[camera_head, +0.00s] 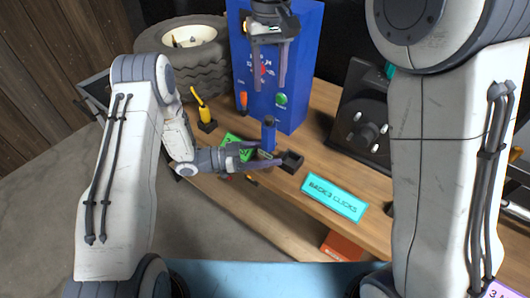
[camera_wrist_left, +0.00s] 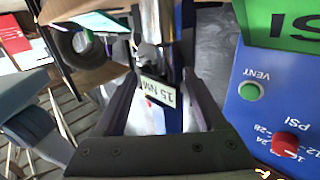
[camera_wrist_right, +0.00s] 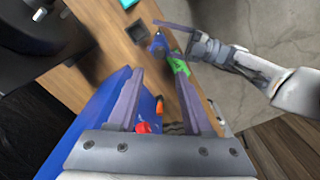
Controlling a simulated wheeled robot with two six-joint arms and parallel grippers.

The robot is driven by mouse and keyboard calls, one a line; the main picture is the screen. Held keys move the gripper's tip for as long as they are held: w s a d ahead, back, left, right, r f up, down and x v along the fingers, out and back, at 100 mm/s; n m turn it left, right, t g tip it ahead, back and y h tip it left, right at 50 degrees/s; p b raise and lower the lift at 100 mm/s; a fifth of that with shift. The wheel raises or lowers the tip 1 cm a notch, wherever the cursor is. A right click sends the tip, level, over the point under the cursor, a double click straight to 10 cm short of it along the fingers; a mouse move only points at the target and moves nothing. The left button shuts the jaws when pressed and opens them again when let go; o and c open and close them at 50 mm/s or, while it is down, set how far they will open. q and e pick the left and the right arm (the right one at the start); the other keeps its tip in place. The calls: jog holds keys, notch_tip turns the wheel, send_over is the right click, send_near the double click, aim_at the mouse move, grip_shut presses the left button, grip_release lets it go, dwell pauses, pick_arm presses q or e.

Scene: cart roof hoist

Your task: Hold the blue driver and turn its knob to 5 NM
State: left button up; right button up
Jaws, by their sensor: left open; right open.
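The blue driver (camera_head: 268,134) stands upright near the bench's front edge in the head view. My right gripper (camera_head: 268,88) is open and empty, pointing down in front of the blue panel, above and behind the driver. In the right wrist view the driver (camera_wrist_right: 159,43) lies beyond my fingertips. The knob is not clearly distinguishable.
A blue panel (camera_head: 298,60) with a red knob and green button stands behind. A yellow-handled tool (camera_head: 204,112) and a green sign (camera_head: 237,147) are left of the driver. A black holder (camera_head: 291,161) and a cyan sign (camera_head: 335,196) are right. A tyre (camera_head: 185,50) stands at back left.

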aim_at(269, 117)
pick_arm(q)
grip_shut()
pick_arm(e)
jog(key=shift+o, duration=1.3)
notch_tip(269, 117, down, 2)
jog(key=m, duration=1.3)
jog(key=shift+w+f, duration=0.1)
jog(key=shift+f+m, duration=0.3)
jog(key=shift+f, duration=3.7)
jog(key=shift+r, duration=0.1)
jog(key=shift+r, duration=1.45)
